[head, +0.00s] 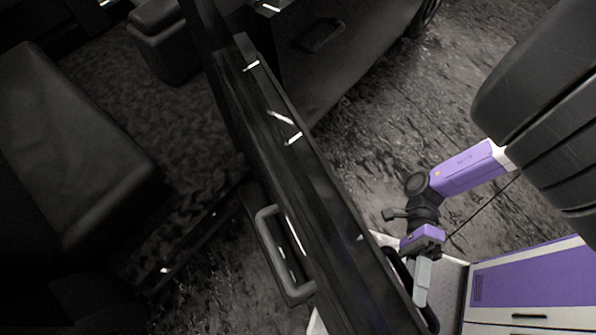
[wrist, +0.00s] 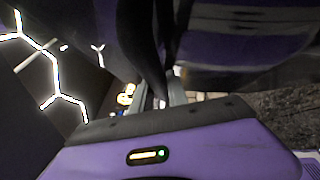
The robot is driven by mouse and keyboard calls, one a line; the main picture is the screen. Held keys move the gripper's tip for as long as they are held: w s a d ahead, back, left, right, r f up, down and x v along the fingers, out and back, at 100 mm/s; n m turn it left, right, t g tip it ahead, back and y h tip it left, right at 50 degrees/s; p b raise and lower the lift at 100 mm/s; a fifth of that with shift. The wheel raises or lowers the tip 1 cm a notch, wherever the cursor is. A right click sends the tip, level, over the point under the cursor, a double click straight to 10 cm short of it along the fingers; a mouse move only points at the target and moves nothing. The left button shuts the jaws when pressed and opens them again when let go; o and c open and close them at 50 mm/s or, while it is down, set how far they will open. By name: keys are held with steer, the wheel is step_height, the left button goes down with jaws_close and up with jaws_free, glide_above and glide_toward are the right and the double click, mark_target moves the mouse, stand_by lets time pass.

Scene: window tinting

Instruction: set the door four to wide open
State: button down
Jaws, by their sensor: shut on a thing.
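The dark car door (head: 300,150) runs diagonally through the head view, seen from above, standing partly open away from the cabin. Its grey inner pull handle (head: 268,235) faces the seats. My gripper (head: 421,292) is at the door's outer side near the lower end. It is shut on the dark outer door handle (head: 432,318), which is partly hidden by the fingers. In the wrist view, the fingers of my gripper (wrist: 168,93) reach up to a dark curved bar, the handle (wrist: 142,45), against the glossy door panel (wrist: 240,50).
Dark seats (head: 75,150) fill the cabin at left, with a sill (head: 190,245) below them. Another door panel (head: 340,50) is at the top. Rough grey floor (head: 400,110) shows between the door and my arm.

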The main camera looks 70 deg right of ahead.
steer(key=shift+n+g, duration=0.5)
steer(key=shift+g, duration=0.2)
steer(key=shift+s+d, duration=1.4)
steer(key=shift+d, duration=0.3)
steer(key=c, duration=1.3)
jaws_free()
steer(key=shift+b, duration=0.3)
steer(key=shift+w, duration=0.1)
steer(key=d+f+b, duration=0.1)
steer(key=d+b, duration=0.1)
steer(key=d, duration=0.5)
steer(key=shift+w+d, duration=0.35)
steer(key=shift+d, duration=0.05)
